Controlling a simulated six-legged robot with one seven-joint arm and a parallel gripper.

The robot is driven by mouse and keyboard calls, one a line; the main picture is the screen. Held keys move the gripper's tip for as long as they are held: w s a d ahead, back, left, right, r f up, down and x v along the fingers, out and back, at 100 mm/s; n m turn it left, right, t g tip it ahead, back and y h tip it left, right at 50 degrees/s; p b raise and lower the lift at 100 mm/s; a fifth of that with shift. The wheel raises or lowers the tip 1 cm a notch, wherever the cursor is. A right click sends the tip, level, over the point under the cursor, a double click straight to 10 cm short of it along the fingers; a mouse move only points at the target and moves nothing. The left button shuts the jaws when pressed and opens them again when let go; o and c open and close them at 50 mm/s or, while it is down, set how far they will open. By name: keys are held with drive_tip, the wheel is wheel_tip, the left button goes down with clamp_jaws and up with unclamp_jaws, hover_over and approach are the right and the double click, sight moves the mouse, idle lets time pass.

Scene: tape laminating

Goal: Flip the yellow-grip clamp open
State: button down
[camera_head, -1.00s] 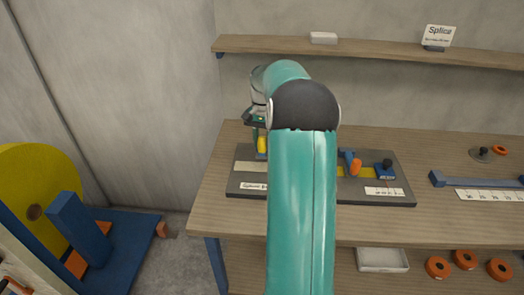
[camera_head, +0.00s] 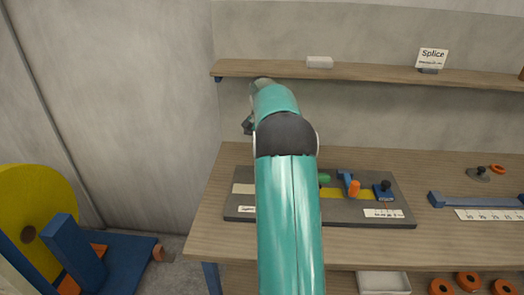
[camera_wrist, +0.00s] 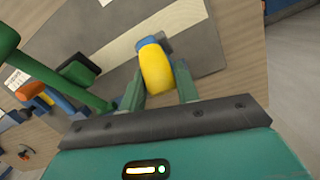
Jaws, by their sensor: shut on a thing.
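The yellow grip (camera_wrist: 157,68) of the clamp shows in the wrist view, with a blue part (camera_wrist: 150,42) at its far end. My gripper (camera_wrist: 160,74) has its two green fingers on either side of the grip and is shut on it. In the head view my gripper (camera_head: 248,126) shows only as a small dark piece left of my teal arm. The yellow grip and clamp base are hidden there behind the arm. The grey fixture board (camera_head: 235,208) lies on the wooden table.
On the board, right of my arm, are a green grip (camera_head: 324,178), an orange grip (camera_head: 353,187) and a blue block with a dark knob (camera_head: 384,190). Green parts (camera_wrist: 60,78) stand close left of my fingers in the wrist view. A shelf (camera_head: 380,74) runs above the table.

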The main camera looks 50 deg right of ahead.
drive_tip(key=shift+w+a, duration=0.1)
drive_tip(key=shift+w, duration=0.1)
drive_tip(key=c, duration=1.1)
unclamp_jaws()
drive_tip(key=shift+w, duration=0.1)
drive_tip(key=shift+s, duration=0.2)
wheel_tip(320, 180, up, 14)
drive_tip(key=w+d, duration=0.1)
drive_tip(key=shift+d, duration=0.2)
drive_tip(key=shift+f, duration=0.15)
